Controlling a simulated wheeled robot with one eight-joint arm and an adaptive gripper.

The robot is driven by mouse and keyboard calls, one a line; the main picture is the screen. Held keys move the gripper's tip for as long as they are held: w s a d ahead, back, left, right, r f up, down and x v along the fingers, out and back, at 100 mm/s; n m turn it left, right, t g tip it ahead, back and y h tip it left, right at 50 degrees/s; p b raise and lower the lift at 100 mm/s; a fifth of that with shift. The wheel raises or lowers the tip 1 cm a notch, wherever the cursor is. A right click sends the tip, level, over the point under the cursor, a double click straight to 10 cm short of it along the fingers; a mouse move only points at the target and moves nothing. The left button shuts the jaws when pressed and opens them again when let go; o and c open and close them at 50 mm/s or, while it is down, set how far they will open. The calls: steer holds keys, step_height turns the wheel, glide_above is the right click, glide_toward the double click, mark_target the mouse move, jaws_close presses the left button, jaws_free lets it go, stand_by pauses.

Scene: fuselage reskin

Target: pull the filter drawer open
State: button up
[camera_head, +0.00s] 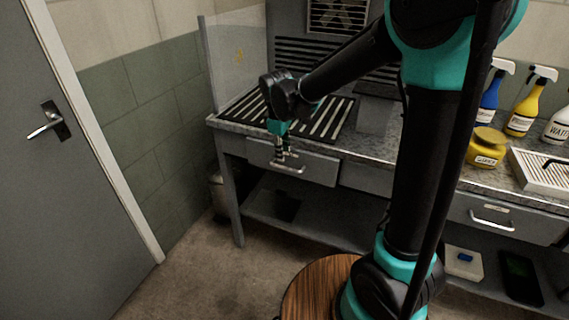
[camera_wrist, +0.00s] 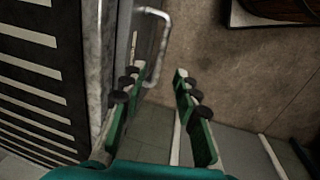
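The grey drawer front (camera_head: 318,168) sits under the left part of the workbench and looks shut. Its metal bar handle (camera_head: 288,169) is partly behind my gripper (camera_head: 283,154). In the wrist view, the handle (camera_wrist: 162,45) stands out from the drawer front, and its near end lies between the fingertips of my gripper (camera_wrist: 157,75). The two green fingers with dark pads are apart, with a gap on the right of the handle. I cannot tell whether the left finger touches the handle or the drawer front. The drawer's inside is hidden.
The bench top (camera_head: 235,124) carries a slotted grille (camera_head: 330,118) beside a clear side panel (camera_head: 232,65). Spray bottles (camera_head: 525,108), a yellow jar (camera_head: 487,147) and a white tray (camera_head: 540,175) stand at right. A round wooden stool (camera_head: 312,290) is near my arm. Floor before the drawer is clear.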

mark_target(285, 168)
steer(key=f, duration=0.4)
steer(key=w+f, duration=0.1)
steer(key=f, duration=0.1)
steer(key=shift+d+f, duration=0.25)
steer(key=shift+f, duration=0.05)
steer(key=shift+c, duration=0.4)
jaws_close()
